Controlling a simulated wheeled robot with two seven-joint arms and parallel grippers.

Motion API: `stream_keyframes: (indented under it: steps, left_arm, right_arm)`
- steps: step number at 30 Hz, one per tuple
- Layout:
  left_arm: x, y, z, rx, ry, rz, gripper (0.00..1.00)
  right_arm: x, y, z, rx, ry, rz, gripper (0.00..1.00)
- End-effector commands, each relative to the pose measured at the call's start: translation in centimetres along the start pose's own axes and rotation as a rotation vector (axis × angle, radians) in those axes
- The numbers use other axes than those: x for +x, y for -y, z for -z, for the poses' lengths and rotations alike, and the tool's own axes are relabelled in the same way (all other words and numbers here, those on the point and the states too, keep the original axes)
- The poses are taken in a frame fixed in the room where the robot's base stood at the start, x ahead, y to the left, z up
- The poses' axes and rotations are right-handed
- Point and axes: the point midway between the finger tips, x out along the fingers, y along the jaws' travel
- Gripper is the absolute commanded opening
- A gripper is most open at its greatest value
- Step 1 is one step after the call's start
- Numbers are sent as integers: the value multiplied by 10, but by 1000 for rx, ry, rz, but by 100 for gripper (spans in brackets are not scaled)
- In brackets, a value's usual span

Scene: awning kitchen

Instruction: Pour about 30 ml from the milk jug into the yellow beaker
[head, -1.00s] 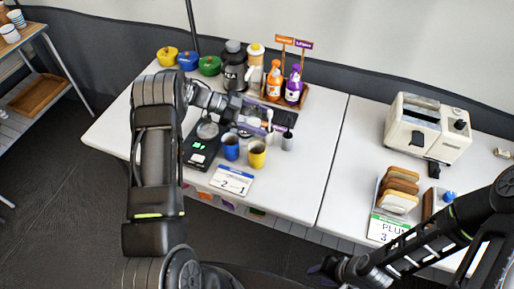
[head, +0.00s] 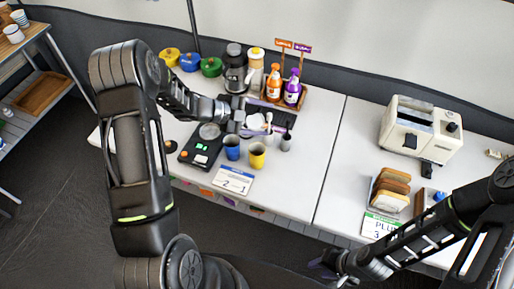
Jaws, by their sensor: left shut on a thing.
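The yellow beaker (head: 257,158) stands upright near the front of the left table, with a blue beaker (head: 232,151) just left of it. My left gripper (head: 254,119) is behind the two beakers, above the table. It is shut on a small pale thing, apparently the milk jug (head: 257,122). The gripper hides much of it, so its tilt and contents cannot be made out. My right gripper (head: 324,269) is low at the front, off the table edge and far from the beakers; its jaws are too small to read.
A black scale (head: 198,152) with a glass vessel is left of the beakers. A number card (head: 233,181) lies in front. A small grey cup (head: 286,142) stands right. Syrup bottles (head: 292,92), a grinder (head: 235,70) and coloured pots (head: 189,61) line the back.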

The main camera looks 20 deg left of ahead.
Motion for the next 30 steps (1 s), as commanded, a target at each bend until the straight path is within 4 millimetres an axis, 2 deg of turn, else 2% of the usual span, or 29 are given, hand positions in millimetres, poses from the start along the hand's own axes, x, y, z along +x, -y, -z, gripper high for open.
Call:
stream_keyframes:
  steps: [3, 12, 30]
  left_arm:
    - [1, -1, -1, 50, 15, 22, 18]
    - [5, -6, -6, 149, 46, 66, 18]
    - [6, -8, -7, 250, 78, 110, 18]
  right_arm:
    - [0, 0, 0, 0, 0, 0, 36]
    - [21, -5, 1, -3, -8, 6, 36]
    - [42, -9, 3, -9, -16, 15, 36]
